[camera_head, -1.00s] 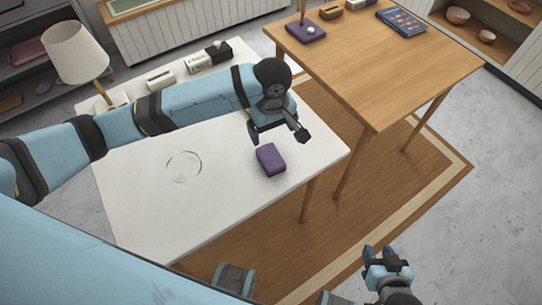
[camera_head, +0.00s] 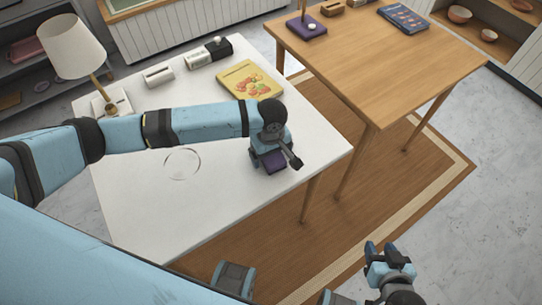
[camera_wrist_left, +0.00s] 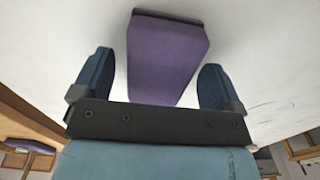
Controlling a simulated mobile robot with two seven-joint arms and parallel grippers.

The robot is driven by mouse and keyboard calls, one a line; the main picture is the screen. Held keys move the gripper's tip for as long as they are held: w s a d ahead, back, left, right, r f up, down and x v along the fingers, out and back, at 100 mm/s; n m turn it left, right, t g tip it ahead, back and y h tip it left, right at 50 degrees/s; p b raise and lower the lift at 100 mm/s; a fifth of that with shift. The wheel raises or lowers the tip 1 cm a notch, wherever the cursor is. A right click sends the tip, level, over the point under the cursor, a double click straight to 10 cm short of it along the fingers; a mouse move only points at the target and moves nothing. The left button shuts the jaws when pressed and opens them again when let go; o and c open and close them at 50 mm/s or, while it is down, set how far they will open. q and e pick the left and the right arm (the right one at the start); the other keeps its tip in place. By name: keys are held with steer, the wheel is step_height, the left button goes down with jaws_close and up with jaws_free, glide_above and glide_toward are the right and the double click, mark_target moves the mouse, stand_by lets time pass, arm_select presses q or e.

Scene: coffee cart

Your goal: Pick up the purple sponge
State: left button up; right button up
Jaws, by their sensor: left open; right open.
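The purple sponge (camera_head: 275,161) lies on the white table (camera_head: 140,205) near its right edge, mostly covered by my left gripper in the head view. In the left wrist view the sponge (camera_wrist_left: 166,55) shows between the two fingers, with a dark band at its far end. My left gripper (camera_head: 270,163) is open, its fingers (camera_wrist_left: 155,82) on either side of the sponge with a gap at each side. My right gripper (camera_head: 384,251) is open and empty, low at the right, away from the table.
A yellow book (camera_head: 249,80) lies behind my left arm. A lamp (camera_head: 75,50), a white holder (camera_head: 158,75) and a dark-and-white box (camera_head: 209,52) stand along the back. A wooden table (camera_head: 385,60) stands to the right. The white table's front is clear.

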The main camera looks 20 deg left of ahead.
arm_select(q)
steer(key=shift+f, duration=0.1)
steer(key=c, duration=1)
arm_select(e)
steer(key=shift+s+d+f, duration=0.15)
steer(key=shift+s+f, duration=0.25)
steer(key=shift+s, duration=0.05)
steer(key=shift+w+r, duration=0.1)
steer(key=shift+w, duration=0.05)
arm_select(q)
steer(key=shift+r, duration=0.35)
step_height(320, 180, up, 19)
steer(key=p, duration=0.3)
steer(key=shift+r, duration=0.15)
arm_select(e)
steer(key=shift+s+d+r, duration=0.1)
steer(key=shift+s+r, duration=0.1)
steer(key=shift+r, duration=0.7)
